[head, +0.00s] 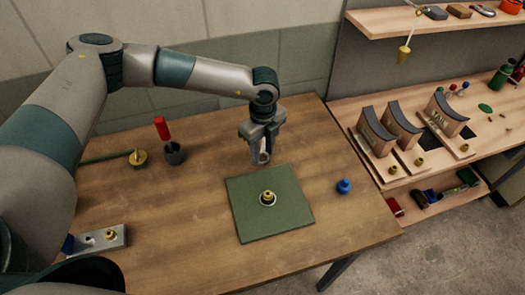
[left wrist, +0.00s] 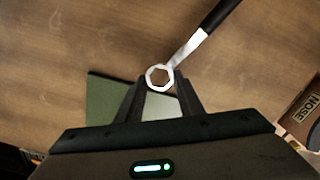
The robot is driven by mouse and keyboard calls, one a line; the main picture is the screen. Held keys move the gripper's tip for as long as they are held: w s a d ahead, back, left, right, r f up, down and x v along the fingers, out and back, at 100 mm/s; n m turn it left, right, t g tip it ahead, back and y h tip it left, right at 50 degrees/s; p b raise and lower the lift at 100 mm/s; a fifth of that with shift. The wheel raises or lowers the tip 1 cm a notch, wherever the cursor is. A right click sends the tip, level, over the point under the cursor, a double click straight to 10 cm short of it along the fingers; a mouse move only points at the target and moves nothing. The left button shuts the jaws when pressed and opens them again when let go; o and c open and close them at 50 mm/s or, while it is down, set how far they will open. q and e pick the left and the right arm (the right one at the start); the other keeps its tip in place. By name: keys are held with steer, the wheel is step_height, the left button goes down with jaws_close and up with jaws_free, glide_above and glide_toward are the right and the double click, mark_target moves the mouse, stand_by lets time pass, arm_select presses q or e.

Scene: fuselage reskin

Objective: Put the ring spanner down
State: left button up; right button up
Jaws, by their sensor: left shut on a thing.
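My left gripper (head: 262,150) is above the wooden table, just behind the green mat (head: 245,228). It is shut on the ring spanner (left wrist: 190,47). In the left wrist view the spanner's pale ring (left wrist: 149,77) is at the fingertips (left wrist: 160,90). Its shank runs up and right to a black handle (left wrist: 220,14). In the head view only a little of the ring shows between the fingers, and the handle is hidden. I cannot tell whether the spanner touches the table. My right gripper is not in view.
A brass fitting (head: 268,197) stands on the mat, and a blue piece (head: 344,186) is to its right. A dark cup (head: 174,153), red-handled tool (head: 162,128) and brass disc (head: 138,157) are left. A metal plate (head: 100,238) lies front left. Bare table lies between.

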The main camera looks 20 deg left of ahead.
arm_select(q)
steer(key=shift+f, duration=0.65)
steer(key=shift+f, duration=0.1)
steer(key=o, duration=1.1)
